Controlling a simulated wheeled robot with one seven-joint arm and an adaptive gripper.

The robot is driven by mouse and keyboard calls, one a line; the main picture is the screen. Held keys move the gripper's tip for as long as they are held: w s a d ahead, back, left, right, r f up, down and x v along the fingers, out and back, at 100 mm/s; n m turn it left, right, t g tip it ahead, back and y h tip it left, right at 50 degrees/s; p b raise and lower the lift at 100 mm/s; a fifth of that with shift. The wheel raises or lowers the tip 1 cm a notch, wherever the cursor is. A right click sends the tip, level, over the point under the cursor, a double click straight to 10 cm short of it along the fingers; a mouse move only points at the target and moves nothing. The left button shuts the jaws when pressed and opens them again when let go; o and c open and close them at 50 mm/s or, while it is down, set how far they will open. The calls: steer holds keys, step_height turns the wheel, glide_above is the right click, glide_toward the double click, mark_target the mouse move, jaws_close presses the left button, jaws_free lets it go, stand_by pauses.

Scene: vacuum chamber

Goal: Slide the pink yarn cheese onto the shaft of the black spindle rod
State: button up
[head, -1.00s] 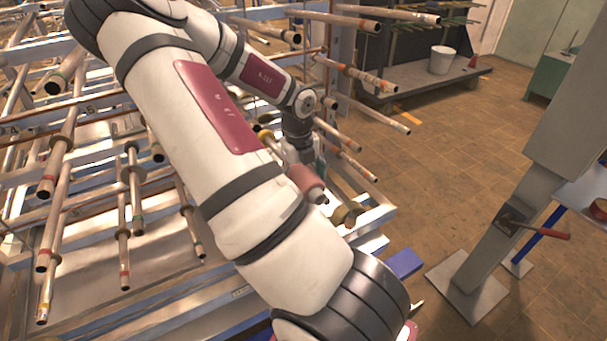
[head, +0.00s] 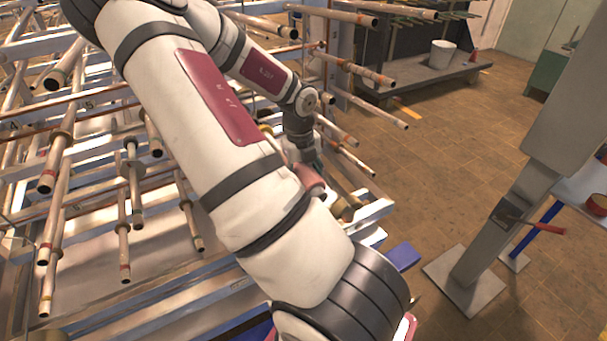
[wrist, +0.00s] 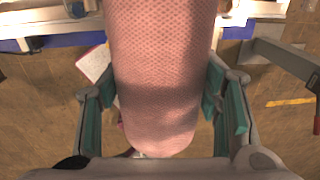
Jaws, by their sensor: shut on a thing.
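The pink yarn cheese (wrist: 165,70) fills the middle of the wrist view, a long knitted-textured cylinder between the teal pads of my gripper (wrist: 163,112). The gripper is shut on it. In the head view the cheese (head: 311,180) shows only in part, below my gripper (head: 306,162), with its lower end behind my forearm. It is in the air beside the right end of the rack. I cannot pick out the black spindle rod for certain; the rods that show are mostly tan with coloured bands, and my arm hides part of the rack.
A metal rack (head: 165,225) with several projecting rods fills the left. Rods (head: 345,135) also stick out right beside my gripper. A grey post (head: 500,210) with a red-handled lever stands at the right. A white bucket (head: 441,56) sits on a far shelf. Brown floor between is open.

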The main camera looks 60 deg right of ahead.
mark_target(322, 193)
steer(key=shift+s+a+r+p, duration=0.2)
steer(key=shift+s+a+p, duration=0.4)
steer(key=shift+s, duration=0.65)
steer(key=shift+s+a+r+p, duration=0.2)
steer(key=shift+s+a+p, duration=0.15)
steer(key=shift+s+a, duration=0.7)
steer(key=shift+s+a+r+p, duration=0.2)
steer(key=shift+s+a+p, duration=0.25)
steer(key=shift+s, duration=1.05)
steer(key=shift+w+d+f+y+b, duration=0.2)
steer(key=shift+w+d+b, duration=0.2)
steer(key=shift+w+b, duration=0.15)
steer(key=shift+w+d+f+y+b, duration=0.1)
steer(key=shift+w+d+y+b, duration=0.1)
steer(key=shift+w+d+b, duration=0.35)
steer(key=shift+w+r, duration=0.1)
steer(key=shift+w, duration=0.4)
steer(key=shift+b, duration=0.5)
steer(key=shift+w+d+f+b, duration=0.1)
steer(key=shift+w+d+b, duration=0.3)
steer(key=shift+w, duration=0.3)
steer(key=shift+w+d+f+b, duration=0.1)
steer(key=shift+w+d+b, duration=0.3)
steer(key=shift+w, duration=0.35)
steer(key=shift+w+d+b, duration=0.35)
steer(key=shift+w+d, duration=0.1)
steer(key=shift+w, duration=0.25)
